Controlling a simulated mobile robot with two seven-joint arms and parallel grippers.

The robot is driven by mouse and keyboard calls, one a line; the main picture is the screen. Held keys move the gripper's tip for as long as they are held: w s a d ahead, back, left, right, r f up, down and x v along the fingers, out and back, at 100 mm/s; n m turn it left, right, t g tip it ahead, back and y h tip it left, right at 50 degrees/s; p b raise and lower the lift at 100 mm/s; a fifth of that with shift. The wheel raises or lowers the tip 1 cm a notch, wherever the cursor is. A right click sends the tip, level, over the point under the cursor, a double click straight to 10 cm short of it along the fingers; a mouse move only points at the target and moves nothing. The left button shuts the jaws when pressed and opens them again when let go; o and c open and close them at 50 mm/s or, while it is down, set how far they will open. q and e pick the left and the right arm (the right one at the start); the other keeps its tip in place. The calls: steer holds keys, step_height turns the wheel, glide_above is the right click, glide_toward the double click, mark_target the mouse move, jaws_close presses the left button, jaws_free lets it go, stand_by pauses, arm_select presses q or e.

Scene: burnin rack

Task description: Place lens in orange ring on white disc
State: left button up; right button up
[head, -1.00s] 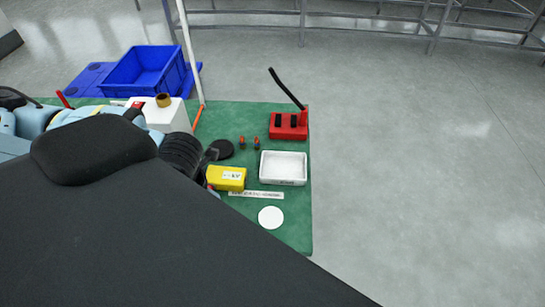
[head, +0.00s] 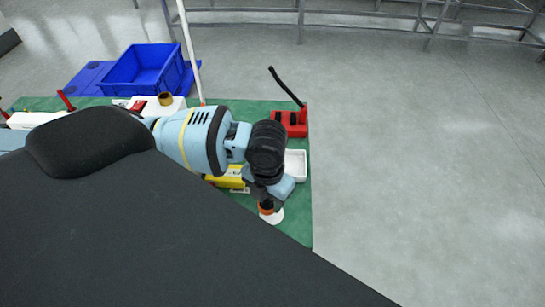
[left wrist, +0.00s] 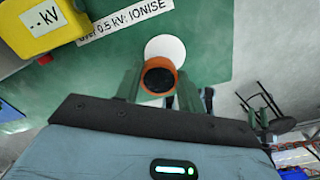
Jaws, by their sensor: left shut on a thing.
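The lens in the orange ring (left wrist: 159,77) is a dark round piece with an orange rim. It is between the two fingers of my left gripper (left wrist: 158,90), which is shut on it. In the head view the orange ring (head: 266,210) shows just below my left gripper (head: 267,203). The white disc (left wrist: 166,48) lies flat on the green mat and is partly hidden behind the ring. In the head view the white disc (head: 275,219) shows below and right of the ring. I cannot tell the gap between them. My right gripper is not in view.
A yellow box (head: 226,180) and a white tray (head: 296,163) stand on the green mat (head: 300,220), partly behind my left arm. A red block with a black rod (head: 291,121) and a blue crate (head: 147,70) stand farther back. The mat's right edge is close to the disc.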

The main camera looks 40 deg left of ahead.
arm_select(q)
steer(key=shift+w+d, duration=0.15)
steer(key=shift+w, duration=0.05)
steer(key=shift+w+d, duration=0.25)
step_height(320, 180, down, 4)
steer(key=shift+r, duration=0.15)
steer(key=o, duration=0.9)
steer(key=shift+o, duration=0.2)
